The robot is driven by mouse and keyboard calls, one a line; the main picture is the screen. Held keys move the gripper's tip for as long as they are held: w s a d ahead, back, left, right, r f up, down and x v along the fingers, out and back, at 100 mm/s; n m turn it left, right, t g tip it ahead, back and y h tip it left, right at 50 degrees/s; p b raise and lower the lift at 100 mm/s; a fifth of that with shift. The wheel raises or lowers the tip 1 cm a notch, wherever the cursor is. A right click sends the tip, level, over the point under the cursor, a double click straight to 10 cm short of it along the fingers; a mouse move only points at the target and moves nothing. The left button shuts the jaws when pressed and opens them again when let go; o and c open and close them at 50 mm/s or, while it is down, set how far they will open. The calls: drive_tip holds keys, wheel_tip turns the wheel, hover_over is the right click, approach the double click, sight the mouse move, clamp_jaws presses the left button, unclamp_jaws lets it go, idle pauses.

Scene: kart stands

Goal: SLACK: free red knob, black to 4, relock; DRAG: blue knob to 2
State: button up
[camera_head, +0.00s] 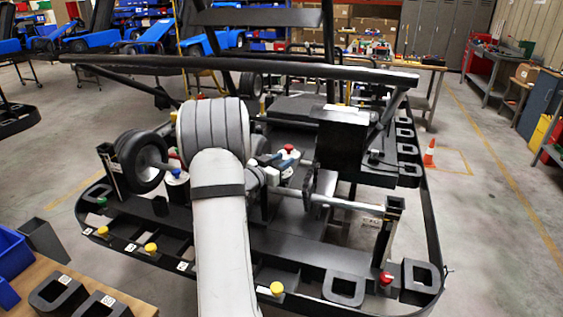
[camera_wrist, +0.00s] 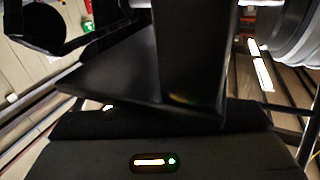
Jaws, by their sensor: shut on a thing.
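My gripper (camera_head: 278,162) reaches over the middle of the kart; its fingertips and what they hold are not clear in the body view. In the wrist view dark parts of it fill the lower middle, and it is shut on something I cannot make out. A red knob (camera_head: 288,149) shows beside white and blue parts there. Another red knob (camera_head: 385,278) is at the front right of the frame. A blue knob (camera_head: 177,172) tops a white cylinder by the left wheel. I cannot pick out the black knob or read the scale numbers.
The kart's black frame (camera_head: 330,287) surrounds the work area. A bright axle (camera_head: 345,203) and a long overhead bar (camera_head: 240,64) cross it.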

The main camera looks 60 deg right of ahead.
drive_tip(key=shift+f+m+g+b, duration=0.1)
drive_tip(key=shift+m+g+b, duration=0.2)
drive_tip(key=shift+g, duration=0.2)
drive_tip(key=shift+s+m+g+y, duration=0.15)
drive_tip(key=shift+m+g+y, duration=0.4)
drive_tip(key=shift+g, duration=0.35)
drive_tip(key=o, duration=1)
drive_tip(key=shift+c, duration=0.2)
drive_tip(key=b+v, duration=0.2)
drive_tip(key=v, duration=0.6)
